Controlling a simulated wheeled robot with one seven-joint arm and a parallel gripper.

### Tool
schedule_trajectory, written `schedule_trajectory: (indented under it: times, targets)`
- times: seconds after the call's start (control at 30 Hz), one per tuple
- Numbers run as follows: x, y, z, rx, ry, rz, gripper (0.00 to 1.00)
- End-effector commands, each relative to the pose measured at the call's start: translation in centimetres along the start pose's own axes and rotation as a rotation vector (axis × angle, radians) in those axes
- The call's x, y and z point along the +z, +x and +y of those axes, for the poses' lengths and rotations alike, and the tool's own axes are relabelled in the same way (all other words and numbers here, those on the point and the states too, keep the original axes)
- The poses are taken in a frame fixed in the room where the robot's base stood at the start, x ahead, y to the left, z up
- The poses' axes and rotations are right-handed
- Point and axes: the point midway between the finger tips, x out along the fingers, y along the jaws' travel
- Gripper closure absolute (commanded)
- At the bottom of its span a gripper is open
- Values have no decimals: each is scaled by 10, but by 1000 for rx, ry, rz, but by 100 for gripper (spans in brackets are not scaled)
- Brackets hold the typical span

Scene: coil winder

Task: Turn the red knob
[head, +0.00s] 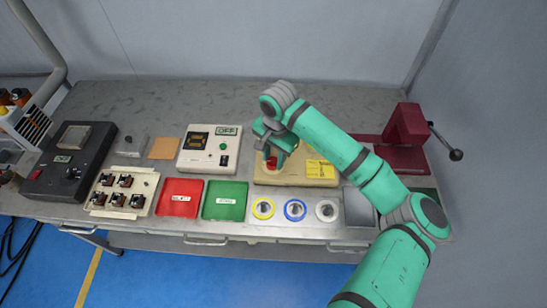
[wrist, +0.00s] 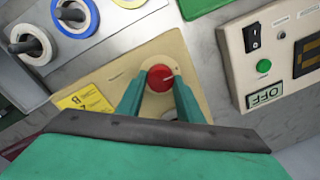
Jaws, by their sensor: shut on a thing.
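The red knob (wrist: 160,77) sits on a beige box (wrist: 110,90) with a pale round plate around it. In the head view the knob (head: 272,162) shows partly below my gripper, and the beige box (head: 262,179) stands on the bench right of the centre. My gripper (head: 274,155) points down over the box. In the wrist view its two green fingers (wrist: 160,90) stand on either side of the knob and are shut on it. A yellow label (head: 321,170) lies on the box, right of the knob.
A white meter box (head: 209,160) stands left of the beige box. Green (head: 225,200) and red (head: 180,197) trays lie in front, beside yellow, blue and white ringed spools (head: 295,210). A dark red press (head: 405,140) with a lever stands at the right.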

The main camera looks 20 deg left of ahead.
Motion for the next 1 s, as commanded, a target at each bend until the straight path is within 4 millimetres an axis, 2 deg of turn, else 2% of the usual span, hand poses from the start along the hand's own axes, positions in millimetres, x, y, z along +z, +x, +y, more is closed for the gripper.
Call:
schedule_trajectory:
  times: [0.37, 1.0]
  targets:
    - [-1, -1, 2, 4, 150, 10, 89]
    - [1, -1, 1, 3, 739, 47, 89]
